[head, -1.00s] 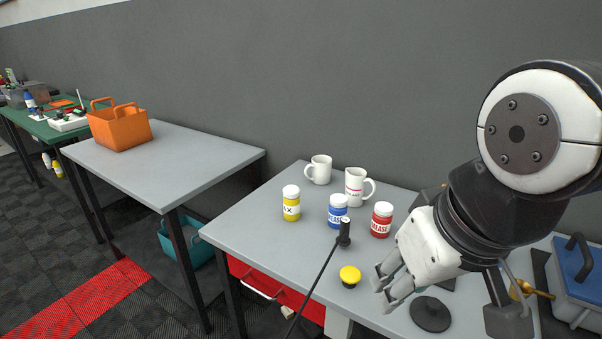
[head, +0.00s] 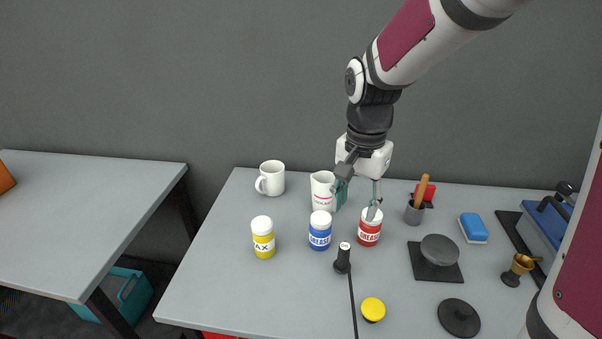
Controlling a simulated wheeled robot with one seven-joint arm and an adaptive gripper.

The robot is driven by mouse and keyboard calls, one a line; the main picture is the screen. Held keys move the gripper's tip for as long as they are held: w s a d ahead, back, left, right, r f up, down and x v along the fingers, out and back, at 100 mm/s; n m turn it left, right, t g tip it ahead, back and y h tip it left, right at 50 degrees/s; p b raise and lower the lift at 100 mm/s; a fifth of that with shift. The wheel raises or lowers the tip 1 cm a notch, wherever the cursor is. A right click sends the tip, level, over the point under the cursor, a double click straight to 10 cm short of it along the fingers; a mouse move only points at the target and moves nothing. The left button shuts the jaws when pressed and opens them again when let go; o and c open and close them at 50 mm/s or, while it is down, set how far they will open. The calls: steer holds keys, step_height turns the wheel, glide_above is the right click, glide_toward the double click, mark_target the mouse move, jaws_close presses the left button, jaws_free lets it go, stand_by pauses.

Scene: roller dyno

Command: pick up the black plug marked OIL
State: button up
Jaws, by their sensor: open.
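I cannot read an OIL mark on anything here. A black round disc with a raised knob (head: 459,318) lies at the front right of the grey table (head: 215,270). A small black upright piece with a pale top (head: 343,257) stands near the table's middle, a dark cord or rod running forward from it. I cannot tell which, if either, is the plug. My gripper (head: 358,198) is open and points down at the back, by the white jug (head: 322,190) and the red grease jar (head: 370,227). It is behind both black things and apart from them.
A blue grease jar (head: 320,232), a yellow jar (head: 263,238) and a white mug (head: 270,179) stand at left. A yellow-topped piece (head: 373,309) is in front. A dark round-topped stand (head: 438,250) and a blue sponge-like block (head: 474,228) are at right. The left front table is clear.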

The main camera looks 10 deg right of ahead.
mark_target(345, 245)
steer(key=shift+m, duration=0.4)
steer(key=f, duration=1)
steer(key=w+f, duration=0.1)
steer(key=f, duration=0.4)
steer(key=shift+a+f, duration=0.15)
steer(key=shift+a, duration=0.05)
jaws_close()
